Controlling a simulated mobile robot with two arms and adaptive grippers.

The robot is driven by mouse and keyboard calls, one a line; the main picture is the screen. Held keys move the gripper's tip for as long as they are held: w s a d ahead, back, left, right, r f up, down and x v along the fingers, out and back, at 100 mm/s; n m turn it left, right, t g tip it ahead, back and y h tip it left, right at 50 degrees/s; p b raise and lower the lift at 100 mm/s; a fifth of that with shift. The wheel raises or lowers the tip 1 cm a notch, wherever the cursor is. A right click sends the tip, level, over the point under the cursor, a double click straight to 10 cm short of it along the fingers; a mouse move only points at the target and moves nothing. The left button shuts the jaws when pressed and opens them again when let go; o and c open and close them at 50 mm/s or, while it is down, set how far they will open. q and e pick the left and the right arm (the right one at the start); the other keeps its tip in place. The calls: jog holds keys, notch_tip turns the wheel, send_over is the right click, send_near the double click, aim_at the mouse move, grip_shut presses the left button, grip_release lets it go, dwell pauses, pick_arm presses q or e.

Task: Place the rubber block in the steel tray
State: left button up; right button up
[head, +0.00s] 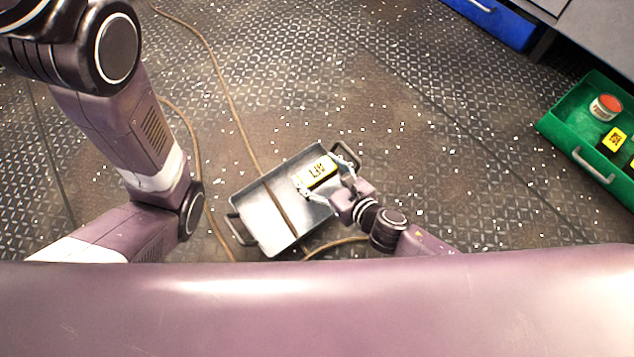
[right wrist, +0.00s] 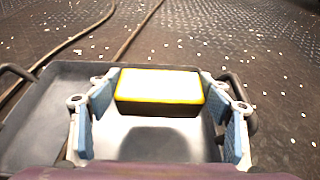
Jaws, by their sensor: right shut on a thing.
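The rubber block (head: 317,172) has a yellow label with dark marks in the head view; in the right wrist view its pale, yellow-edged top and dark side show (right wrist: 158,92). The block is over the right compartment of the steel tray (head: 262,222). A shadow on the tray floor in the right wrist view (right wrist: 45,125) suggests the block is above the floor. The tray has a divider and dark handles. My left arm shows at left, but its gripper is out of view.
A green drawer (head: 562,124) at right holds a red-topped can (head: 605,107) and black-and-yellow blocks (head: 615,139). A blue drawer (head: 497,20) is at the top right. Tan hoses (head: 222,85) cross the deck by the tray. Small pale bits litter the otherwise open floor.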

aim_at(317, 180)
jog(key=shift+f+b, duration=1.85)
jog(key=shift+f, duration=0.45)
jog(key=shift+r, duration=0.15)
jog(key=o, duration=1.2)
